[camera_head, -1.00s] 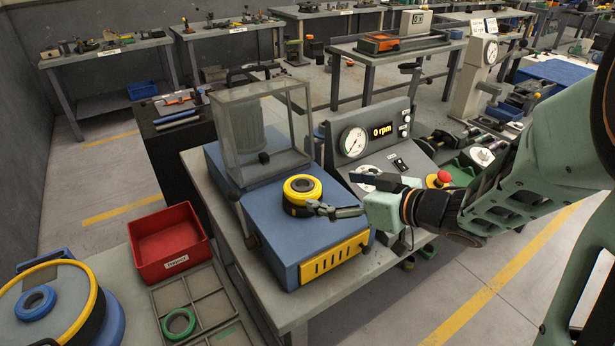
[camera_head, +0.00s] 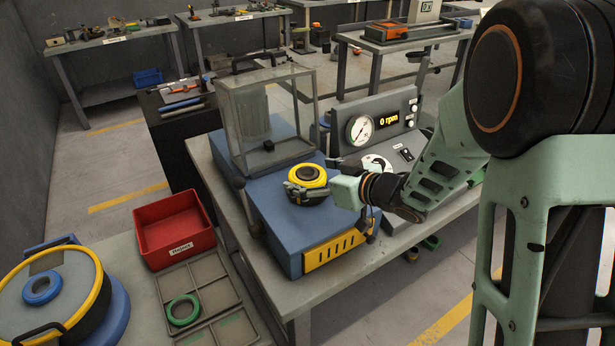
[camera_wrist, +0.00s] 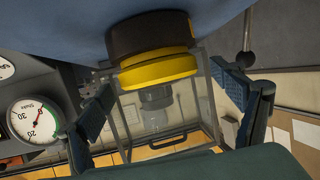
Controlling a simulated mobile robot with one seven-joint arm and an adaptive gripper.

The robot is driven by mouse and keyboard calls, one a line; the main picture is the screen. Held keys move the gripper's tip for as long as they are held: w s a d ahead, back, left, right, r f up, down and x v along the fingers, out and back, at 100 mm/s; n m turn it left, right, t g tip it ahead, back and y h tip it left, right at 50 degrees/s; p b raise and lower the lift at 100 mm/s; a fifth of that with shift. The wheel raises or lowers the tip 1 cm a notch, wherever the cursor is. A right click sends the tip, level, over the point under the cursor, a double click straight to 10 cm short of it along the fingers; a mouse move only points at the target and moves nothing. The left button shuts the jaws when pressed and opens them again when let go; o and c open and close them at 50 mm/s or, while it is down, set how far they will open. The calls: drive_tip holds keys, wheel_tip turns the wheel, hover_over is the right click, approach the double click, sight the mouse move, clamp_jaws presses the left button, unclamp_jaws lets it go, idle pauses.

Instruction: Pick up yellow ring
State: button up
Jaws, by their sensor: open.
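The yellow ring (camera_head: 307,174) sits around a dark round hub on top of the blue machine (camera_head: 275,205). In the wrist view, which appears upside down, the yellow ring (camera_wrist: 157,70) lies against the dark hub (camera_wrist: 150,35), between my two fingers. My gripper (camera_head: 316,178) is at the ring's near right side, open, with one finger passing in front of the hub. In the wrist view my gripper (camera_wrist: 165,100) has its fingers well apart, with a gap to the ring on each side. Whether a fingertip touches the hub cannot be told.
A clear guard box (camera_head: 265,115) stands behind the ring. A gauge panel (camera_head: 375,130) reading 0 rpm is to the right. A red bin (camera_head: 172,230) and a compartment tray with a green ring (camera_head: 183,310) are at left. A blue ring (camera_head: 42,288) lies at far left.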

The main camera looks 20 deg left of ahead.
drive_tip(key=shift+c, duration=0.4)
drive_tip(key=c, duration=1.3)
drive_tip(key=shift+c, duration=0.4)
drive_tip(key=shift+r, duration=0.2)
